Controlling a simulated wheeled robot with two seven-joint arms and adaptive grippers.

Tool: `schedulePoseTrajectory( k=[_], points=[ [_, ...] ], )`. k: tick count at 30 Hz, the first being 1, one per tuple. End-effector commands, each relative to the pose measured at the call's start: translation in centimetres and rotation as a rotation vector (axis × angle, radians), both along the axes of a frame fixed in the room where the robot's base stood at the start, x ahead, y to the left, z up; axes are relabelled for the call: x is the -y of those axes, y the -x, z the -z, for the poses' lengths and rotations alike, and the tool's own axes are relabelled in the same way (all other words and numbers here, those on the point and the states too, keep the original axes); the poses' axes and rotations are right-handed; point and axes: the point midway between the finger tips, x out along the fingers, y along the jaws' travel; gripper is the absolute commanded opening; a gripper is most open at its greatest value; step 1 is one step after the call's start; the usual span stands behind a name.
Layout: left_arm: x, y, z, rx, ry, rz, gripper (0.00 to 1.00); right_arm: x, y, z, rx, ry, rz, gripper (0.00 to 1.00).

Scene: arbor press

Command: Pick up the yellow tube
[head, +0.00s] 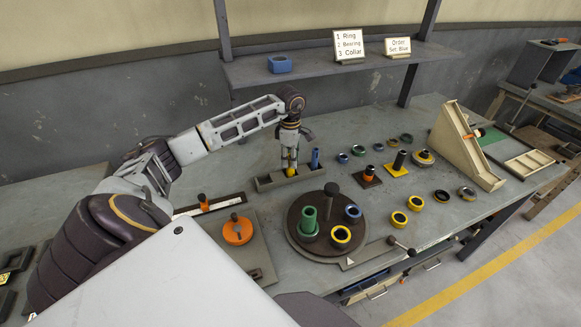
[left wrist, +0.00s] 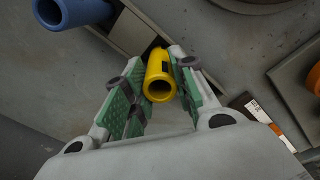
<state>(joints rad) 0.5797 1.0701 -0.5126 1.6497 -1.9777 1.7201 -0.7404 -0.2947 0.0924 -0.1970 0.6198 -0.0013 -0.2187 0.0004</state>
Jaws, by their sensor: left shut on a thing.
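The yellow tube (left wrist: 160,78) is between the two green-padded fingers of my left gripper (left wrist: 158,90) in the left wrist view. The fingers are shut on it. In the head view the left gripper (head: 290,150) points down over a grey holder (head: 264,184), and a little of the yellow tube (head: 290,171) shows below the fingers. The tube stands about upright at the holder; whether its lower end is still in the slot is hidden. A blue tube (head: 315,158) stands beside it in the same holder. My right gripper is not in view.
A dark turntable (head: 320,262) with a green tube (head: 308,221) and rings stands in front of the holder. Several rings and posts lie to the right, before a beige ramp (head: 463,145). A shelf (head: 350,62) with two signs and a blue block is behind.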

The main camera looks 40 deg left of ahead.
Motion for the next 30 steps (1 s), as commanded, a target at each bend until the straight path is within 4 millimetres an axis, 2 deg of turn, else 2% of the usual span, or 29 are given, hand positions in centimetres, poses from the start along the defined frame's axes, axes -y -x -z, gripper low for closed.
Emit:
schedulePoseTrajectory(
  k=[14, 20, 30],
  points=[
    [0.0, -0.1, -0.8, 0.003, -0.001, 0.0, 0.0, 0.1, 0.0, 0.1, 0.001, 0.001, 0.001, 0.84],
    [0.0, -0.1, -2.7, 0.004, 0.0, 0.001, 0.0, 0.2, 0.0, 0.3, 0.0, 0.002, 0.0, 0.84],
    [0.0, -0.1, -7.0, 0.004, 0.0, -0.001, 0.0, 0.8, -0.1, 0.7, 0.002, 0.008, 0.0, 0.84]
  ],
)
